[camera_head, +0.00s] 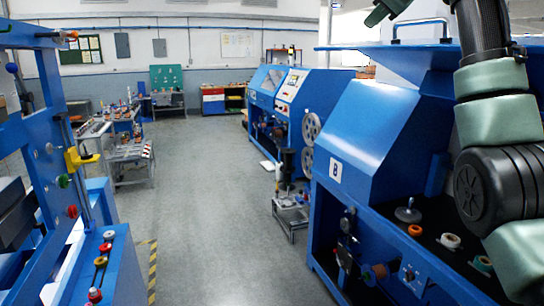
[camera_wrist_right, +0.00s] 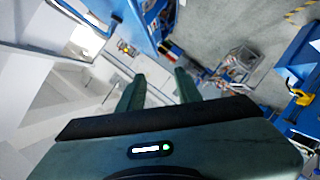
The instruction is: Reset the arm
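My right arm (camera_head: 495,120) rises along the right edge of the head view, with green and black links, in front of the near blue machine. Part of my right gripper (camera_head: 384,10) shows at the top edge, above that machine. In the right wrist view, the two green fingers of my right gripper (camera_wrist_right: 160,78) stand apart with nothing between them. My left arm and gripper are not in view.
The near blue machine (camera_head: 375,140), with spools on its deck, stands close on the right. A blue frame (camera_head: 50,130) with colored pulleys stands on the left. A grey floor aisle (camera_head: 210,200) between them is clear. A small cart (camera_head: 292,212) stands by the machines.

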